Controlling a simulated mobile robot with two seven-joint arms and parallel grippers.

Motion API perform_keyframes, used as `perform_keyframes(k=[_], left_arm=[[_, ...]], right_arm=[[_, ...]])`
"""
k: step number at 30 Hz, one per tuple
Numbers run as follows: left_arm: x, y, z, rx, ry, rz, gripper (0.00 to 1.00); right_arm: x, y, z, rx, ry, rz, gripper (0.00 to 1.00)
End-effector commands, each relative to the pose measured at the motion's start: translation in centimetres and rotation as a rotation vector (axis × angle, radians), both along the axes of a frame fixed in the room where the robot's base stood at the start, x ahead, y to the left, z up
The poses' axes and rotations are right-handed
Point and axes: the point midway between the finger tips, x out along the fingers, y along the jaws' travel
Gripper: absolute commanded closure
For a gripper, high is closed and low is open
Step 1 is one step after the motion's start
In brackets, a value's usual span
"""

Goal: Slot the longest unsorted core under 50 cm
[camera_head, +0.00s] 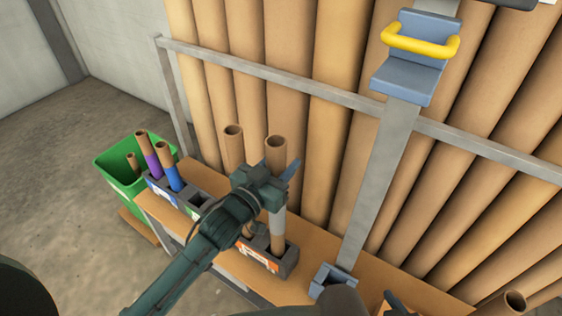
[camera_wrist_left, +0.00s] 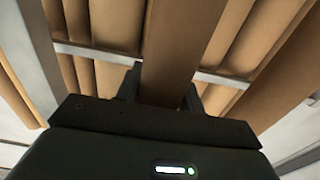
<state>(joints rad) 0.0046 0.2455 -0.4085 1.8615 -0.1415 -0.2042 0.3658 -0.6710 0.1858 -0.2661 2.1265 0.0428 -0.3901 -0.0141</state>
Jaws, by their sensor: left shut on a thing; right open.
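My left gripper (camera_head: 284,178) is shut on a brown cardboard core (camera_head: 276,151) with a pale grey band low down. This core stands near upright, its lower end at the orange-labelled rack (camera_head: 287,262); I cannot tell whether it is seated. It also shows between the fingers in the left wrist view (camera_wrist_left: 168,62). A second core (camera_head: 233,147) stands just left, partly hidden by my left gripper. A purple-banded core (camera_head: 148,152) and a blue-banded core (camera_head: 170,165) stand in the left rack (camera_head: 160,191). My right gripper (camera_head: 394,304) is partly in view at the bottom edge, open.
A grey upright gauge (camera_head: 385,180) with a yellow-handled slider (camera_head: 420,45) and a blue foot (camera_head: 331,280) stands right of the held core. A green bin (camera_head: 115,158) holds a short core (camera_head: 132,162). A green-labelled slot (camera_head: 199,201) looks empty. Tall tubes lean behind a rail.

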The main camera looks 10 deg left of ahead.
Motion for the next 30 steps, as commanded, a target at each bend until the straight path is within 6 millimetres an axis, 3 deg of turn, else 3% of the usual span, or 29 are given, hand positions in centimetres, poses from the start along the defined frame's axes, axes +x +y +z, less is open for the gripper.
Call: perform_keyframes(k=[21, 22, 30], left_arm=[[0.0, 0.0, -1.8, -0.001, -0.001, 0.0, 1.0], [0.0, 0.0, -1.8, -0.001, -0.002, 0.0, 0.61], [0.0, 0.0, -1.8, 0.0, -0.001, 0.0, 0.39]], right_arm=[[0.0, 0.0, -1.2, 0.001, -0.002, 0.001, 0.37], [0.0, 0.0, -1.1, 0.002, -0.001, 0.0, 0.37], [0.0, 0.1, -1.1, 0.004, -0.001, -0.002, 0.37]])
